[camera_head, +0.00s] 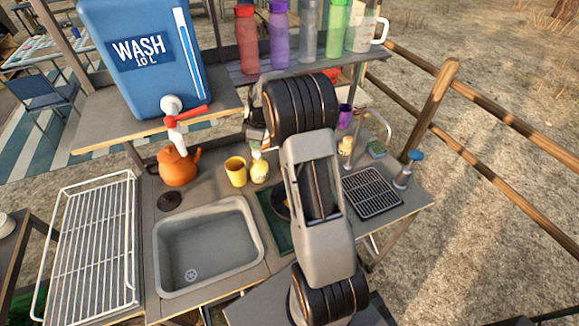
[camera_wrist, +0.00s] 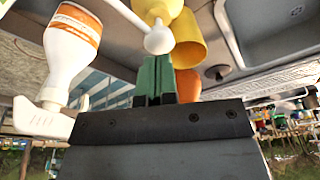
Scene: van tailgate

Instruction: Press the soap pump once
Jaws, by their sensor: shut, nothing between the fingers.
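A small yellow bottle (camera_head: 260,173) with a white stem and rounded white head stands on the counter beside a yellow cup (camera_head: 236,171). I take this bottle for the soap pump. In the wrist view, which is upside down, its white head (camera_wrist: 159,40) shows just past the green fingertips of my gripper (camera_wrist: 155,66). The fingers are shut and empty. In the head view my gripper (camera_head: 257,144) is above the bottle, partly hidden by my arm. Whether it touches the head, I cannot tell.
A white bottle with an orange band (camera_wrist: 75,42) and side-reaching white head is close by in the wrist view. An orange kettle (camera_head: 177,166), a sink (camera_head: 207,246) and a blue water tank (camera_head: 140,55) with a red-handled tap are to the left. A blue-topped dispenser (camera_head: 404,174) stands at right.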

